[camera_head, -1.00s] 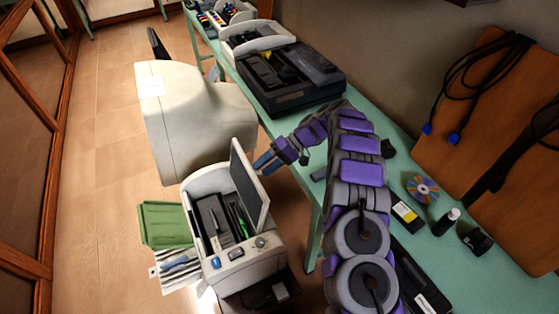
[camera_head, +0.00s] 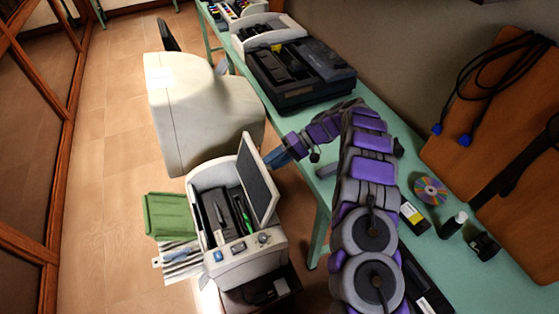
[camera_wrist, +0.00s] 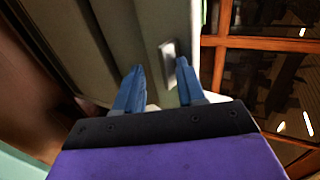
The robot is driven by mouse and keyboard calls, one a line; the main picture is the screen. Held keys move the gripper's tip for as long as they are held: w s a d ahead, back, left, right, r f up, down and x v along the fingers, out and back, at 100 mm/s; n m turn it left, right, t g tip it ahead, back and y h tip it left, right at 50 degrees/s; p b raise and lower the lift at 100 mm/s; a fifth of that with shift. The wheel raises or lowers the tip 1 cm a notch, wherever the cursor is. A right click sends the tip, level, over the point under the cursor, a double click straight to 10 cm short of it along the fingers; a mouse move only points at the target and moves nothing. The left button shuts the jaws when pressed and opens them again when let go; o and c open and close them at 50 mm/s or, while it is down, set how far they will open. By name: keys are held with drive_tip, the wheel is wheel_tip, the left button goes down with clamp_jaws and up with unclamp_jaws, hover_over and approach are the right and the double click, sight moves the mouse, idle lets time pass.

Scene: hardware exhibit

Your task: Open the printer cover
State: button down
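The white printer (camera_head: 243,258) stands low at the left of the green table, with buttons on its front. Its cover (camera_head: 258,180), a panel with a grey inner face, stands raised and steeply tilted at the printer's right side, showing the dark interior. My gripper (camera_head: 270,159) is at the right of the cover, near its upper part. I cannot tell whether it touches the cover. In the wrist view, the two blue fingers of my gripper (camera_wrist: 158,82) are apart, with nothing between them. A pale grey-green surface lies ahead of them.
A bulky cream-coloured machine (camera_head: 196,115) stands behind the printer. A black device (camera_head: 300,82) sits on the green table (camera_head: 405,158). A disc (camera_head: 430,191) and small items lie at right. A green folder (camera_head: 170,215) is left of the printer. Floor is clear further left.

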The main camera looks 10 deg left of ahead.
drive_tip(key=shift+s+a+f+g, duration=0.15)
drive_tip(key=shift+s+f, duration=0.2)
drive_tip(key=shift+f, duration=0.25)
drive_tip(key=shift+s+a+f+g, duration=0.15)
drive_tip(key=shift+s+f, duration=0.2)
drive_tip(key=shift+f, duration=0.25)
drive_tip(key=shift+s+h, duration=0.1)
drive_tip(key=shift+h, duration=0.2)
drive_tip(key=c, duration=0.6)
unclamp_jaws()
drive_tip(key=shift+a+f, duration=0.1)
drive_tip(key=shift+a, duration=0.15)
drive_tip(key=shift+o, duration=0.7)
drive_tip(key=shift+a, duration=0.3)
drive_tip(key=v, duration=0.4)
drive_tip(key=shift+d+p, duration=0.15)
drive_tip(key=shift+p, duration=0.2)
drive_tip(key=c, duration=0.7)
drive_tip(key=p, duration=0.5)
approach(269, 168)
drive_tip(key=w+f, duration=0.1)
drive_tip(key=w, duration=0.2)
drive_tip(key=shift+c, duration=0.2)
drive_tip(key=shift+d+p, duration=0.5)
drive_tip(key=shift+p, duration=0.35)
drive_tip(key=shift+w, duration=0.1)
